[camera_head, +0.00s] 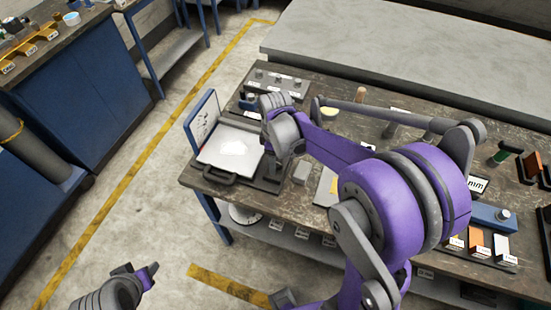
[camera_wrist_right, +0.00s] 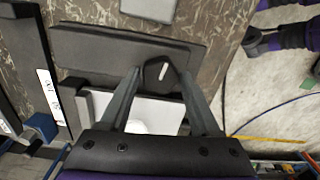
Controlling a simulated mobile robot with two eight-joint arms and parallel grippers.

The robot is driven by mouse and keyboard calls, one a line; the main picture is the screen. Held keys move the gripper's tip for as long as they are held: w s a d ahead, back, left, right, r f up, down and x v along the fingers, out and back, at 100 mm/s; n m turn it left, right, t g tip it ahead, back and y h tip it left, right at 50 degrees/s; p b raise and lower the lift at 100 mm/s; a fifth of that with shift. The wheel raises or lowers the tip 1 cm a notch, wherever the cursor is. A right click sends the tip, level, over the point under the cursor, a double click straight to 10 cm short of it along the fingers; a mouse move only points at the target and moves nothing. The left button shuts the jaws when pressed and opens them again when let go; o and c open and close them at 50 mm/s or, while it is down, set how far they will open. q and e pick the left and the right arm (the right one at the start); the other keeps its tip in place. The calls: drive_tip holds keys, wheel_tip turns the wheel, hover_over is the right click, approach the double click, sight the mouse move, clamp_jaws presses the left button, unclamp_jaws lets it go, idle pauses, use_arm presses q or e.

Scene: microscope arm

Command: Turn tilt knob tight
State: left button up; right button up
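The tilt knob (camera_wrist_right: 160,73) is a black round knob with a white pointer line, seen in the right wrist view on the edge of a dark grey plate (camera_wrist_right: 95,52). My right gripper (camera_wrist_right: 162,72) has its two fingers apart, one on each side of the knob, very close to it; whether they touch it I cannot tell. In the head view my right gripper (camera_head: 272,150) is beside the dark device base at the table's left end, and my arm hides the knob. My left gripper (camera_head: 148,272) is low at the left, away from the table; its fingers are not clear.
A white plate (camera_head: 230,152) lies on the dark base, with a blue-edged upright panel (camera_head: 204,122) beside it. A grey box (camera_head: 301,172) stands nearby. Labelled blocks (camera_head: 478,240) are at the table's right. Open floor (camera_head: 110,190) lies left of the table.

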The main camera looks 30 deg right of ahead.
clamp_jaws()
drive_tip(key=shift+m, duration=0.3)
drive_tip(key=m+b, duration=0.1)
drive_tip(key=m, duration=0.1)
drive_tip(key=shift+m, duration=0.4)
drive_tip(key=m+b, duration=0.1)
drive_tip(key=m, duration=0.8)
drive_tip(key=shift+b, duration=0.35)
drive_tip(key=shift+m, duration=1.8)
